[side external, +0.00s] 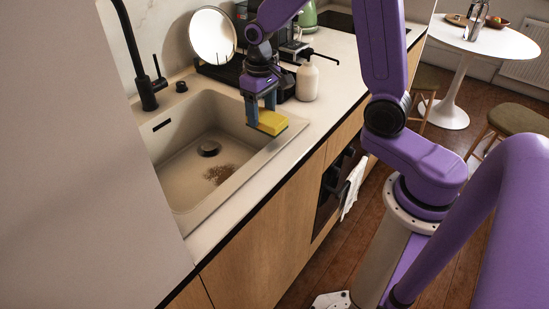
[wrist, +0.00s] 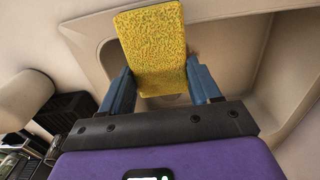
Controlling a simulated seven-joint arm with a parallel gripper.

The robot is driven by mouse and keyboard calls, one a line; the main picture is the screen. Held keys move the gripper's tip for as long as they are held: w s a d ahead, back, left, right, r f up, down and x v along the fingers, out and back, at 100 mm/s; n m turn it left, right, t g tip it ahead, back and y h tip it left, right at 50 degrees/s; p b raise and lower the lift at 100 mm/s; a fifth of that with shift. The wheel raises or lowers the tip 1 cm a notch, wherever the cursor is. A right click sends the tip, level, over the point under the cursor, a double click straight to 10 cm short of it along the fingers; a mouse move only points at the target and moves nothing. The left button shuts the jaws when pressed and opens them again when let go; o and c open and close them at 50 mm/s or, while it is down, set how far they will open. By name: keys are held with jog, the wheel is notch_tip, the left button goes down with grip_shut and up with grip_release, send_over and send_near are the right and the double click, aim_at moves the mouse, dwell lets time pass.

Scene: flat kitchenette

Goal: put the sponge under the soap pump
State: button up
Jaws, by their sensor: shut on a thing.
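A yellow sponge (side external: 270,123) with a thin dark green layer underneath is held between the fingers of my gripper (side external: 261,111). In the side external view it is over the right end of the sink, near the rim. In the wrist view the sponge (wrist: 153,48) sits between the two blue fingertips of my gripper (wrist: 160,88), with the sink behind it. The soap pump (side external: 307,80) is a cream bottle with a black pump head, standing upright on the counter to the right of my gripper. A pale rounded shape at the left of the wrist view (wrist: 22,98) looks like its bottle.
The sink (side external: 205,150) has a drain and brown crumbs in it. A black faucet (side external: 145,80) stands at its back left. A dark rack (side external: 222,70) with a round white plate (side external: 212,36) is behind my gripper. Bare counter (side external: 335,88) lies right of the pump.

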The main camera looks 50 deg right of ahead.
jog(key=s+d+r, duration=0.4)
jog(key=s+d, duration=0.3)
jog(key=s, duration=0.1)
jog(key=s+d+r, duration=0.4)
jog(key=s+d, duration=0.2)
jog(key=s, duration=0.2)
jog(key=w+d+f, duration=0.2)
jog(key=w+f, duration=0.1)
jog(key=w+d+f, duration=0.2)
jog(key=w, duration=0.2)
jog(key=w+d+f, duration=0.2)
jog(key=w+f, duration=0.1)
jog(key=w, duration=0.1)
jog(key=shift+d+f, duration=0.1)
jog(key=shift+f, duration=0.25)
jog(key=shift+w+d+f, duration=0.2)
jog(key=shift+w+f, duration=0.3)
jog(key=shift+f, duration=0.05)
jog(key=shift+w+d+f, duration=0.1)
jog(key=shift+f, duration=1.55)
jog(key=shift+f, duration=0.1)
